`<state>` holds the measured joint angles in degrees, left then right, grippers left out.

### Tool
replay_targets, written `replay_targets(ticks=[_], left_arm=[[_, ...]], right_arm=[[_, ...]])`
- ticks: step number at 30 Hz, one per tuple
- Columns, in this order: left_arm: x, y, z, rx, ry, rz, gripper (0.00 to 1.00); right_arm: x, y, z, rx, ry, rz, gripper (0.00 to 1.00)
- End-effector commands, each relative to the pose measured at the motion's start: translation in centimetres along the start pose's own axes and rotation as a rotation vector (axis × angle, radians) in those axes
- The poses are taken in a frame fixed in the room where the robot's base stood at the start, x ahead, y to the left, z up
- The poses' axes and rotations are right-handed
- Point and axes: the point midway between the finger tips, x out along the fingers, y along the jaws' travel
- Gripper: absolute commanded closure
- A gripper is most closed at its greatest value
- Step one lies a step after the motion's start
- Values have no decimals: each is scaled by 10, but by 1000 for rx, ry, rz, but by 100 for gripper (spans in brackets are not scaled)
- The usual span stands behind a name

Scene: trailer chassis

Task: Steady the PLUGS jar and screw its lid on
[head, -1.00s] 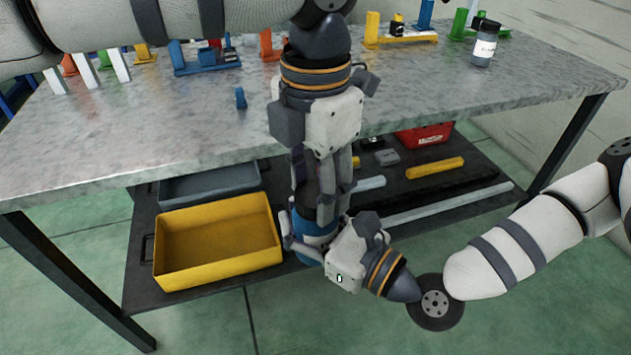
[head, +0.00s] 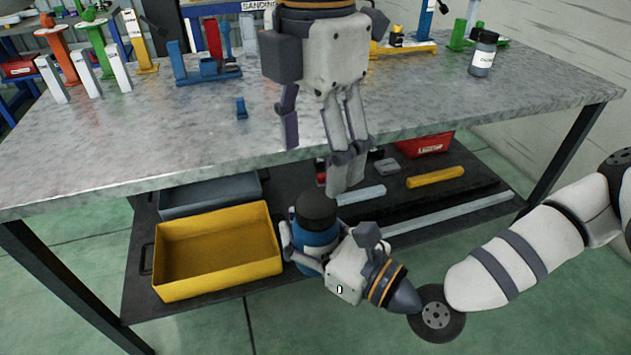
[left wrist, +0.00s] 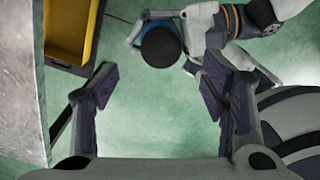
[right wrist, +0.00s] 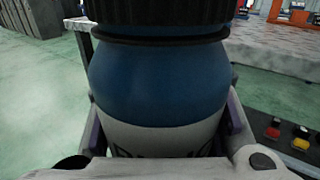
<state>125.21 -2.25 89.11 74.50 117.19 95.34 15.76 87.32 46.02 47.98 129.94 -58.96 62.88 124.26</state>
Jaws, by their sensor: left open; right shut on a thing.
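The blue jar (head: 313,243) stands upright in front of the bench, with a black lid (head: 316,209) on its top. My right gripper (head: 322,250) is shut around the jar's body. In the right wrist view the jar (right wrist: 160,85) fills the middle under the ribbed lid (right wrist: 165,14), and its white label is mostly cut off. I cannot tell how tight the lid is. My left gripper (head: 315,168) is open and empty above the lid, apart from it. The left wrist view shows the lid (left wrist: 161,46) beyond the open fingers.
The metal bench top (head: 420,110) is close behind my left gripper. A yellow bin (head: 218,255) sits on the lower shelf left of the jar. Another dark-lidded jar (head: 482,58) and several coloured fixtures stand on the bench. The green floor is clear in front.

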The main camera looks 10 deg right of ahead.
Motion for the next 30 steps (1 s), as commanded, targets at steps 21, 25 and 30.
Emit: replay_targets(ticks=[21, 25, 30], left_arm=[[-47, 0, 0, 1, 1, -2, 33], [-44, 3, -1, 3, 6, 10, 33], [8, 63, -23, 74, 115, 250, 33]], right_arm=[[0, 0, 0, 0, -1, 0, 100], [0, 0, 0, 0, -1, 0, 100], [0, 0, 0, 0, -1, 0, 100]])
